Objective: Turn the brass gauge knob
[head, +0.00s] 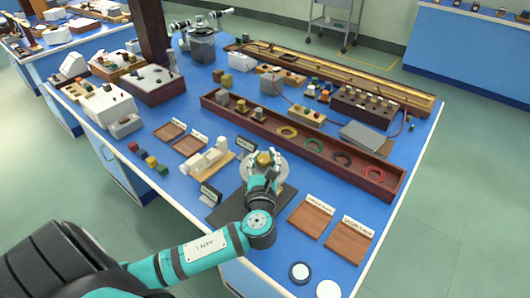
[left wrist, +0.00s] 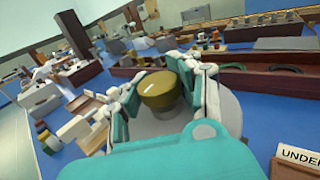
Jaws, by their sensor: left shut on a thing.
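The brass gauge knob (head: 264,158) stands on top of a round grey gauge (head: 249,173) near the front middle of the blue bench. In the left wrist view the knob (left wrist: 159,92) is a rounded brass piece between my fingers. My left gripper (head: 263,162) reaches in from the front and is shut on the knob, with a finger on each side of it. The left wrist view shows the fingers (left wrist: 162,90) close against the knob's sides. The gauge's face is mostly hidden by my gripper. My right gripper is not in view.
A long dark wooden tray (head: 315,140) with coloured rings lies behind the gauge. A cream device on a wooden base (head: 208,160) stands to the left. Two wooden plates (head: 311,219) with labels lie to the right, with small round discs (head: 300,272) in front.

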